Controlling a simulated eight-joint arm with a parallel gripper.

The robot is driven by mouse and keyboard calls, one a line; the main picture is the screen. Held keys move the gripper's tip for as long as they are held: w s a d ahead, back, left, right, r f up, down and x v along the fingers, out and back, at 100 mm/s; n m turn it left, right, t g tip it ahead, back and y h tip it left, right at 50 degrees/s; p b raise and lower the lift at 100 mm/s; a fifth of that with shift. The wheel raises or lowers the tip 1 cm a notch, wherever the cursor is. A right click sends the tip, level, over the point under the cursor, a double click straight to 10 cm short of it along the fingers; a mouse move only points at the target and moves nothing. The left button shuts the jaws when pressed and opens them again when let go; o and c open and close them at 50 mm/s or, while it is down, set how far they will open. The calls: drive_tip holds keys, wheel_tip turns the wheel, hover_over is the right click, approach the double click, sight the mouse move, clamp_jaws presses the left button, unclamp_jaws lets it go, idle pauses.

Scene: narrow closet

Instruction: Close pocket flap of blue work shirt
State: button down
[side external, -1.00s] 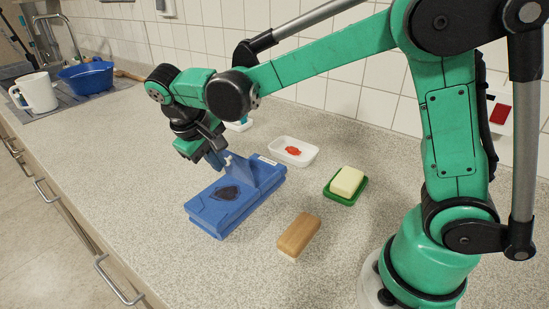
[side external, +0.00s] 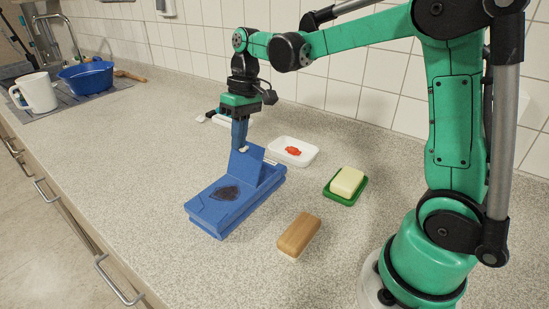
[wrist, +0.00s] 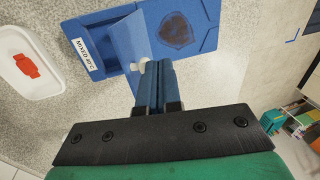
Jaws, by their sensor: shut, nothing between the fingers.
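The blue work shirt (side external: 208,211) lies as a flat, boxy blue bundle on the counter, with a dark patch (side external: 225,193) on its near part. Its pocket flap (side external: 247,168) stands raised, tilted up from the shirt. In the wrist view the flap (wrist: 128,45) shows as a lighter blue panel beside the dark patch. A small white knob or tab (wrist: 143,66) shows at the flap's edge. My gripper (side external: 240,146) points down at the flap's top edge. Its blue fingers (wrist: 154,68) are shut and empty, close to the white tab; I cannot tell whether they touch.
A white dish (side external: 310,160) with a red item stands right of the shirt. A green dish (side external: 343,198) with a pale yellow block is further right. A wooden-topped block (side external: 299,235) lies in front. A blue basin (side external: 87,77) and white mug (side external: 38,92) are far left. The front-left counter is clear.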

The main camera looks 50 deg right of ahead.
drive_tip(key=d, duration=0.2)
drive_tip(key=shift+d+f, duration=0.25)
drive_tip(key=shift+d, duration=0.05)
drive_tip(key=shift+d+f, duration=0.6)
drive_tip(key=shift+d, duration=0.25)
drive_tip(key=shift+d+f, duration=0.65)
drive_tip(key=shift+d, duration=0.2)
drive_tip(key=shift+d+f, duration=0.6)
drive_tip(key=shift+d, duration=0.25)
drive_tip(key=shift+d+f, duration=0.35)
drive_tip(key=shift+f, duration=0.25)
drive_tip(key=shift+d+f, duration=0.3)
drive_tip(key=shift+f, duration=0.25)
